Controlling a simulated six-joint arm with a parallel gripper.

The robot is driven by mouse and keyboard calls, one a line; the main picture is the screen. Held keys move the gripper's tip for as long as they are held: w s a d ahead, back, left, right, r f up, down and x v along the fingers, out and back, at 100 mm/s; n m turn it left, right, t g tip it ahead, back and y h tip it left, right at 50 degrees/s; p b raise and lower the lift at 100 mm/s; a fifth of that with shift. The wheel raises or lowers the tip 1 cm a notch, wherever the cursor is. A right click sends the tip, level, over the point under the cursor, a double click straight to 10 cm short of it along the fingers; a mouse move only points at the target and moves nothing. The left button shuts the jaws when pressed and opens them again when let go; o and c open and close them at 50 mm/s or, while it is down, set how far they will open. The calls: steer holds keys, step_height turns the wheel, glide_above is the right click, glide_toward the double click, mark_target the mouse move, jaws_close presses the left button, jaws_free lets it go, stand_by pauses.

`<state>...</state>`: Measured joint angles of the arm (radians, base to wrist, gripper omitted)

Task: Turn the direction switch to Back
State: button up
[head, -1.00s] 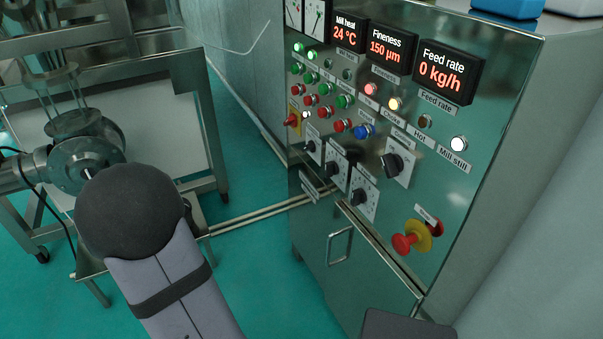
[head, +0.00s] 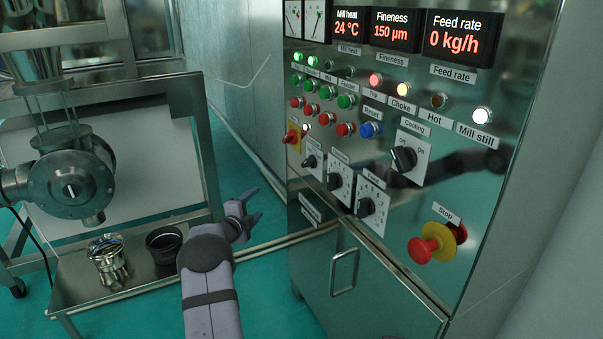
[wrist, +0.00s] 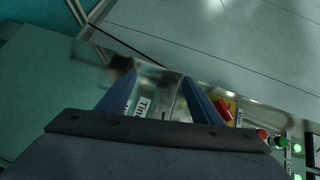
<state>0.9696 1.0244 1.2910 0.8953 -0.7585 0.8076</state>
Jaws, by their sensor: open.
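The control cabinet's front panel carries the switches in the head view. No label there reads clearly as the direction switch. A small black knob on a white plate (head: 311,161) sits at the panel's lower left; its label is too small to read. My gripper (head: 252,205) is open and empty, left of the cabinet, with its fingers pointing right toward the panel but apart from it. In the wrist view my gripper (wrist: 158,78) also shows open, with nothing between its fingers. A partly hidden label beginning "Tim" (wrist: 143,106) shows between the fingers there.
A red handle on yellow (head: 292,137) is beside the knob; several dials, such as the lower one (head: 367,207), lie to its right. The Cooling switch (head: 403,159) and the red Stop button (head: 424,250) are farther right. A cabinet handle (head: 344,272) sticks out below. A steel stand (head: 140,262) is left.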

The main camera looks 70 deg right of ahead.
steer(key=s+r+m+g+h, duration=0.2)
steer(key=s+r+m+g, duration=0.35)
steer(key=r+m, duration=0.25)
steer(key=m+g, duration=0.5)
steer(key=m, duration=0.3)
glide_toward(304, 164)
steer(key=shift+s+d+h, duration=0.3)
steer(key=shift+s+d, duration=0.2)
steer(key=shift+d, duration=0.05)
steer(key=shift+x, duration=3.7)
steer(key=c, duration=1.1)
